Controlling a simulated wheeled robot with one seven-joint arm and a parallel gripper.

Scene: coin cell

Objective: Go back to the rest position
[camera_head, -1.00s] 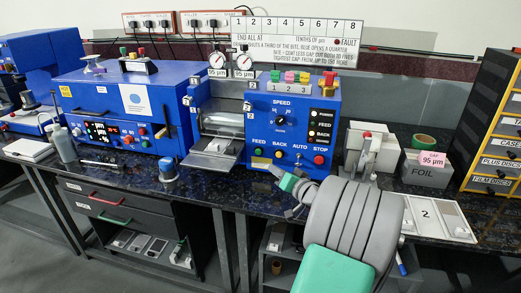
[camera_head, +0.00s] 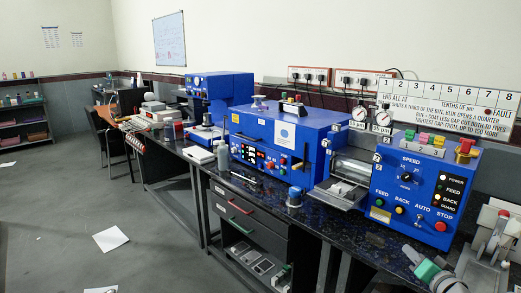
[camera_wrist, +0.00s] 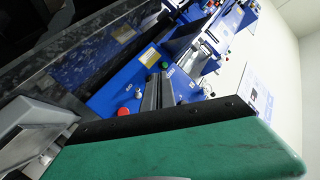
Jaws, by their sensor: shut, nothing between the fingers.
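My gripper (camera_head: 410,254) shows at the lower right of the head view, a small grey end with a green part behind it. It is in front of the blue machine with FEED, BACK, AUTO and STOP buttons (camera_head: 425,190), low near the front of the bench. It appears empty. In the wrist view, my gripper's dark grey fingers (camera_wrist: 158,90) stand close together over a blue machine face with red and green buttons (camera_wrist: 135,92). My own green and black casing fills the lower part of that view. Most of my arm is outside the head view or cut off at its edge.
A dark speckled bench (camera_head: 335,222) runs along the wall with a blue oven-like machine (camera_head: 285,140) and another blue machine (camera_head: 222,90). A drawer unit (camera_head: 245,225) stands below. Open grey floor (camera_head: 70,210) with loose paper sheets (camera_head: 110,239) lies at the left.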

